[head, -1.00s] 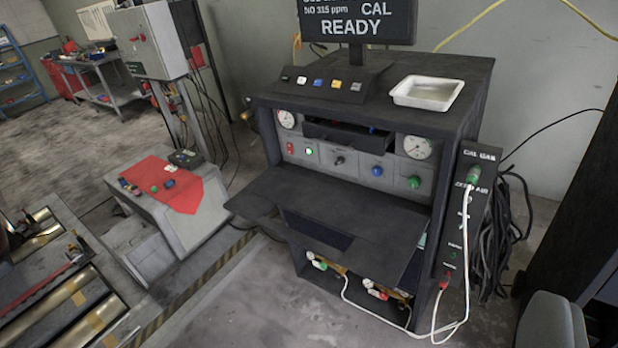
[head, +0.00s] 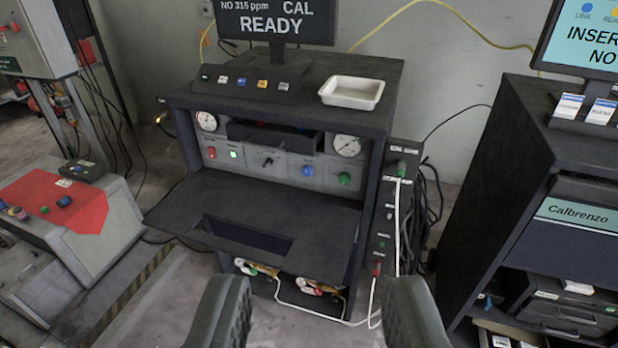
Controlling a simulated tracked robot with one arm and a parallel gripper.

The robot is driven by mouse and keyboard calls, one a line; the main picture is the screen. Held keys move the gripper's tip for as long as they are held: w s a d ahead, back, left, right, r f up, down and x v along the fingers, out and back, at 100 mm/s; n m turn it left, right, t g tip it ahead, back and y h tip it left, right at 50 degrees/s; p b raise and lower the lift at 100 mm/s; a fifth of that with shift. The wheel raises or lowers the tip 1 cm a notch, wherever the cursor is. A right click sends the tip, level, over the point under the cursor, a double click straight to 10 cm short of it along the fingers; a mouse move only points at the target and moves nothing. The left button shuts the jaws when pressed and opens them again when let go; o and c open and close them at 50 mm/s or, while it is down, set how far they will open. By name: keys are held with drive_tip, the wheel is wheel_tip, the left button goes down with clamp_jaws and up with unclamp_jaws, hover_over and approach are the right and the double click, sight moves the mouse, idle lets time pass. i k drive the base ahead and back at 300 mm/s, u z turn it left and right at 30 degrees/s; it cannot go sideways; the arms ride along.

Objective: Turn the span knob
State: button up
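The dark analyser cabinet (head: 375,115) stands ahead in the head view, with its grey control panel (head: 285,160) set back under the top. On the panel are a black pointer knob (head: 267,162), a blue knob (head: 308,171) and a green knob (head: 344,178). Their labels are too small to read, so I cannot tell which is the span knob. My gripper (head: 317,300) is open and empty; its two dark fingers stand wide apart at the bottom of the view, well short of the cabinet.
A dark shelf (head: 300,215) juts out below the panel. A white tray (head: 352,92) and a monitor reading CAL READY (head: 275,20) are on top. White hoses (head: 397,225) hang at the right side. Another dark cabinet (head: 500,170) stands right, a grey pedestal (head: 105,235) left.

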sight(307, 170)
drive_tip(key=u, duration=0.1)
drive_tip(key=i, duration=1)
drive_tip(key=z, duration=0.1)
